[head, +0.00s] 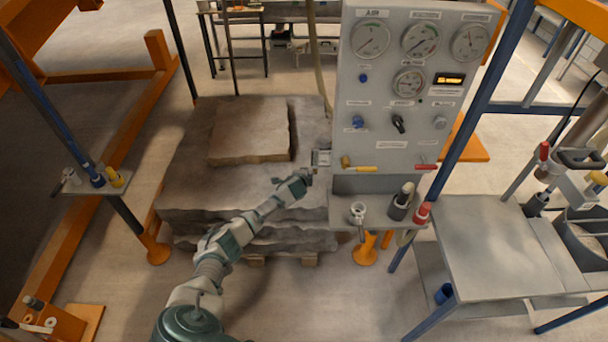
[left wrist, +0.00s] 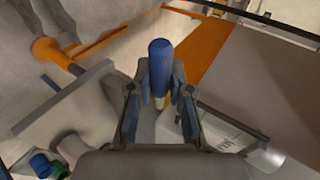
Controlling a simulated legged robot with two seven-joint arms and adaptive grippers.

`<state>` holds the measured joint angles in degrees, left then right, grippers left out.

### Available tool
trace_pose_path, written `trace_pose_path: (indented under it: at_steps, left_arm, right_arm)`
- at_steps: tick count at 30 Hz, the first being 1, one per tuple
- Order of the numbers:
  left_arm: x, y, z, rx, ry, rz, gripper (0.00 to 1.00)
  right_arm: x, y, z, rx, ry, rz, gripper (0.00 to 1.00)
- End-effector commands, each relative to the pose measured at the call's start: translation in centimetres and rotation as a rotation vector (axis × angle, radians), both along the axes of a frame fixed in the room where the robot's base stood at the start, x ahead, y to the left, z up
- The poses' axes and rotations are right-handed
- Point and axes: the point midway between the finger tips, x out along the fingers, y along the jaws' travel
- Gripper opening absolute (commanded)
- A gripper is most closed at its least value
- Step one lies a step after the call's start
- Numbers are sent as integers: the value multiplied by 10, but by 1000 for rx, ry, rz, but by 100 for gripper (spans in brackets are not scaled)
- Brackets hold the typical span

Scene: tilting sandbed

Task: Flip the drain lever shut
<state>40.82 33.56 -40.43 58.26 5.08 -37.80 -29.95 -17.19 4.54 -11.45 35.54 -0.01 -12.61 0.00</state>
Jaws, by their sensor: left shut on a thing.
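My left gripper (head: 312,172) reaches to the left edge of the grey gauge panel (head: 375,85), beside a small bracket (head: 322,157). In the left wrist view my left gripper (left wrist: 161,88) is shut on a lever with a rounded blue grip (left wrist: 160,58) and a pale lower stem. The blue grip stands up between the two fingers, and its base is hidden by the gripper. In the head view the blue grip is hidden or too small to tell. The panel also carries a yellow lever (head: 361,168) and a red lever (head: 425,166) along its lower edge. My right gripper is not in view.
A stone slab (head: 190,175) lies left of the panel. A shelf (head: 375,212) with several valve handles juts out below it. A metal table (head: 480,240) and a blue frame stand to the right. Open floor (head: 310,305) lies in front.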

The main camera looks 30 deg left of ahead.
Motion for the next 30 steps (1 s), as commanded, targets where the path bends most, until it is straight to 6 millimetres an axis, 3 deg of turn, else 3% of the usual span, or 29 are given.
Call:
trace_pose_path:
  at_steps: [3, 4, 6, 7, 20, 30]
  left_arm:
    - [2, 2, 4, 4, -8, -1, 0]
    - [2, 2, 4, 4, -8, -1, 24]
    - [2, 2, 4, 3, -8, 0, 41]
    - [2, 2, 4, 3, -8, 0, 45]
    - [-6, -2, 7, 1, -5, -1, 45]
    - [-50, -18, 36, 1, -3, -4, 45]
  right_arm:
    - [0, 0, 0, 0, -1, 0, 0]
    - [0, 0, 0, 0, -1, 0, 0]
    - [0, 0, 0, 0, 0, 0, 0]
    - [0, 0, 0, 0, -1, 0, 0]
    - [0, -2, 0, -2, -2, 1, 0]
    - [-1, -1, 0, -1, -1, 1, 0]
